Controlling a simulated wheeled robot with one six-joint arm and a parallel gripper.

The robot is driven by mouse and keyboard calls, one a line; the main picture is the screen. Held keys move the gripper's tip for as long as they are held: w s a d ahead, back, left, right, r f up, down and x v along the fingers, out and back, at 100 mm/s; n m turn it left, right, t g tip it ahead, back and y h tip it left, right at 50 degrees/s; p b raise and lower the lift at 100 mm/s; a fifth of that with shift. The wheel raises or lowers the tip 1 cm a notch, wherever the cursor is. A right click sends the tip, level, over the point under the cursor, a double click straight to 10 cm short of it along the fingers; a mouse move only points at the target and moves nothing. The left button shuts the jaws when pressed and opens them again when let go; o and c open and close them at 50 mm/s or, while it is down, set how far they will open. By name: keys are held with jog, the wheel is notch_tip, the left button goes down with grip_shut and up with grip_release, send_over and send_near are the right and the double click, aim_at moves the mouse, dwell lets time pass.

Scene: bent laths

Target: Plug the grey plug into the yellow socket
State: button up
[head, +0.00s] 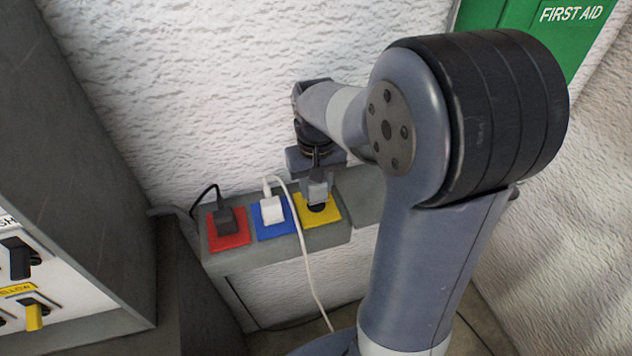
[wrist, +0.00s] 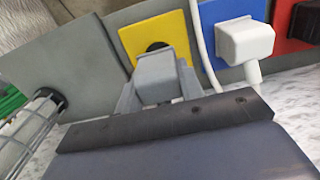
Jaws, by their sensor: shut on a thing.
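The grey plug (head: 317,190) is in my gripper (head: 318,172), which is shut on it, over the yellow socket (head: 334,212) in the head view. In the wrist view the grey plug (wrist: 158,78) sits between the fingers of my gripper (wrist: 157,92), in front of the yellow socket (wrist: 131,42). The socket's dark round recess shows partly beyond the plug. The plug covers the rest of it, and I cannot tell whether its pins are in the recess.
A white plug (head: 272,209) with a white cable sits in the blue socket (head: 268,231), left of the yellow one. A black plug (head: 226,219) sits in the red socket (head: 229,241). A grey cabinet (head: 90,150) stands at left.

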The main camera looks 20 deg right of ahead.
aim_at(316, 195)
jog(key=shift+f+b, duration=0.6)
jog(key=shift+f, duration=0.45)
jog(key=shift+f, duration=0.6)
dwell(1.7)
jog(key=o, duration=1)
notch_tip(316, 195, up, 11)
jog(key=shift+f+b, duration=0.1)
jog(key=shift+b, duration=0.3)
notch_tip(316, 195, down, 11)
jog(key=shift+r, duration=0.1)
